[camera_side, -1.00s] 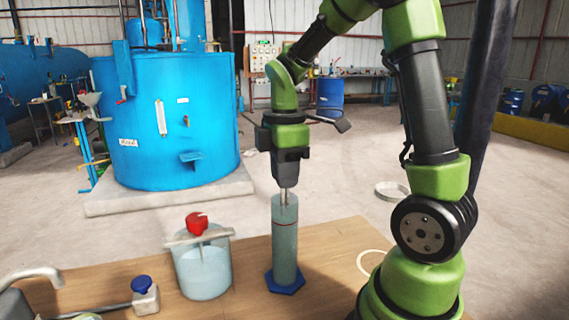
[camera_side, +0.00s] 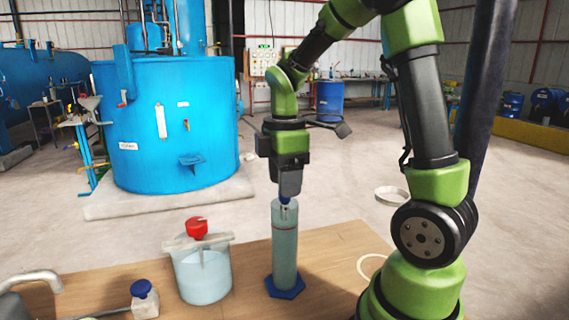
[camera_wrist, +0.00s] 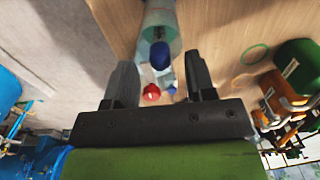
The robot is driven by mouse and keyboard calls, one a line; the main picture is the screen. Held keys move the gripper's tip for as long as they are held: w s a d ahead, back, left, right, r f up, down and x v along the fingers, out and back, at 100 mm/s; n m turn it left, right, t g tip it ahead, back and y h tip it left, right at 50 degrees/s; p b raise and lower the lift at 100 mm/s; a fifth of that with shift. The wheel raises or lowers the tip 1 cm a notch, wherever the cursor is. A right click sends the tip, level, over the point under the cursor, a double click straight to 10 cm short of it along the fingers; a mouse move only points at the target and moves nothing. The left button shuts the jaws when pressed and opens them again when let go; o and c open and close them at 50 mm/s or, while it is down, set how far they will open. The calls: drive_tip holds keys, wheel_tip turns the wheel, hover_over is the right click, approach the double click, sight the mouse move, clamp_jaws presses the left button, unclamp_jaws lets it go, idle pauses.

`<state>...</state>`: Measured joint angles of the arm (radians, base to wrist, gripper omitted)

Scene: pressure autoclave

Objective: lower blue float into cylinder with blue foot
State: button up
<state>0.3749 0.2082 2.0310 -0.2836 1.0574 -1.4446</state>
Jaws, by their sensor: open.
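The clear cylinder (camera_side: 284,250) stands upright on its blue foot (camera_side: 285,287) on the wooden table. How far down the float reaches inside is hard to tell. My gripper points straight down over the cylinder, with its tips close to the rim. In the wrist view its two fingers (camera_wrist: 160,68) stand apart. A rounded dark blue thing (camera_wrist: 159,55) shows between them there; I cannot tell whether it is the float.
A clear jar (camera_side: 203,276) with a red knob (camera_side: 196,227) stands left of the cylinder. A small blue-capped bottle (camera_side: 144,299) and a grey tap (camera_side: 30,280) are further left. A pale ring (camera_side: 371,265) lies on the table to the right.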

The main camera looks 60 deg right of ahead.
wheel_tip(320, 180, up, 10)
drive_tip(key=shift+f, duration=0.2)
idle(1.7)
drive_tip(key=s+a+f+m+t+y, duration=0.1)
drive_tip(key=s+a+m+t+y, duration=0.1)
drive_tip(key=s+a+m+t, duration=0.5)
drive_tip(key=shift+s+a+m, duration=1)
drive_tip(key=shift+a+m, duration=1.45)
drive_tip(key=shift+m, duration=0.55)
